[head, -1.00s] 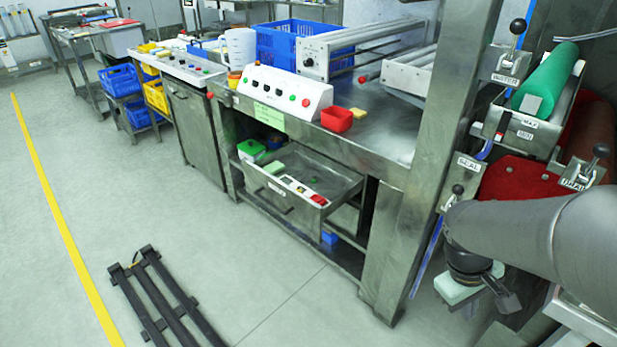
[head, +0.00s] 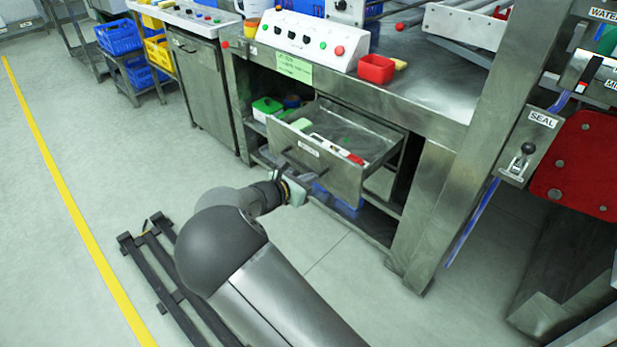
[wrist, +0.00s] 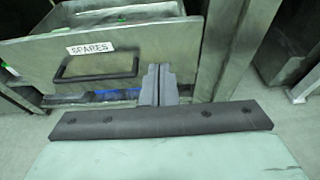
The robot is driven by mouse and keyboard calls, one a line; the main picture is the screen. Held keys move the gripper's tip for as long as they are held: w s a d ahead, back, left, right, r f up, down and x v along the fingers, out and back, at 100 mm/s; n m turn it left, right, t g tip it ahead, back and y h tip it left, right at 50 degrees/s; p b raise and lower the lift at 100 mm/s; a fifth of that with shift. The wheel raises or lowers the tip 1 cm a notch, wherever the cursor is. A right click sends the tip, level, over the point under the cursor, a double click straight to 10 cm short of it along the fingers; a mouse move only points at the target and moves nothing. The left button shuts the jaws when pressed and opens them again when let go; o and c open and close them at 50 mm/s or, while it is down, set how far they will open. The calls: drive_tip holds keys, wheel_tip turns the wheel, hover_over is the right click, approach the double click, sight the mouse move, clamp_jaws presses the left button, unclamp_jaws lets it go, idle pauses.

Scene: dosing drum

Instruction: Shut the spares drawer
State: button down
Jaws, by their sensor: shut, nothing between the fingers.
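The spares drawer (head: 345,177) is a grey metal drawer pulled out from under the steel bench, with several small items inside. Its front also shows in the wrist view (wrist: 160,42), with a white SPARES label (wrist: 90,48) and a black bar handle (wrist: 97,67). My gripper (head: 312,178) is low in front of the drawer front. In the wrist view my gripper's fingers (wrist: 159,72) are pressed together and empty, to the right of the handle and over the front's lower part. Whether the fingertips touch the front I cannot tell.
The bench (head: 420,100) carries a white control box (head: 305,40) and a red bin (head: 376,69). A green-lidded box (head: 266,107) sits beside the drawer. A steel post (head: 490,130) stands at right. A black frame (head: 165,265) lies on the floor at left.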

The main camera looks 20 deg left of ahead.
sight(341, 163)
drive_tip(key=x, duration=1)
drive_tip(key=shift+w+d+r+b, duration=0.25)
drive_tip(key=shift+w+r+b, duration=0.05)
drive_tip(key=shift+w+b, duration=0.1)
drive_tip(key=shift+w+d, duration=0.15)
drive_tip(key=shift+w, duration=0.1)
drive_tip(key=shift+w, duration=0.1)
